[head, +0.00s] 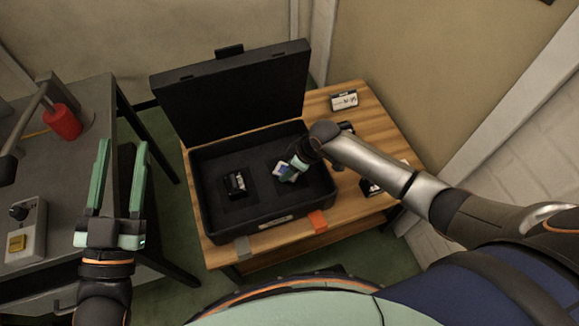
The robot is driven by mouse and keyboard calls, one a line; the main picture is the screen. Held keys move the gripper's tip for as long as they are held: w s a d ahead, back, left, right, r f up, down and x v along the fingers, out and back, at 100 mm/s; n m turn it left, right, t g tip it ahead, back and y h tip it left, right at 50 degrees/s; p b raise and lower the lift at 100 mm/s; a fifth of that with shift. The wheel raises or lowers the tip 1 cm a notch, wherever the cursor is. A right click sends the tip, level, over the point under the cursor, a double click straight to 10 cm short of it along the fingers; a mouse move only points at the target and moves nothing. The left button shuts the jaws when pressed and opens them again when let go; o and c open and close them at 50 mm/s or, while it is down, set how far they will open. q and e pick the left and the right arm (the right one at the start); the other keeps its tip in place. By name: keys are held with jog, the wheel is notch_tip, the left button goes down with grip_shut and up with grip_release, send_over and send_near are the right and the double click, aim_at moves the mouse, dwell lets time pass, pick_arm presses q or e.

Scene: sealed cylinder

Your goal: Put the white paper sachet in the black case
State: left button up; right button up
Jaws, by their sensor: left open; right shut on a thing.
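The black case (215,220) stands open on the wooden table, its lid (235,95) raised at the back. My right gripper (290,170) is over the right part of the case interior. It is shut on the white paper sachet (281,168), which shows a blue patch and is partly hidden by the fingers. I cannot tell whether the sachet touches the foam. A small black item with a white label (236,184) sits in the left part of the case. My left gripper (121,155) is open and empty, in front of the grey table's right edge.
The wooden table (375,115) holds a white labelled card (344,100) at the back and dark items partly behind my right arm. The grey table (60,180) bears a red cylinder (63,122) and a switch box (24,232).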

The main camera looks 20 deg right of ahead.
aim_at(296, 177)
pick_arm(q)
jog(key=shift+r, duration=0.2)
pick_arm(e)
jog(key=o, duration=1.3)
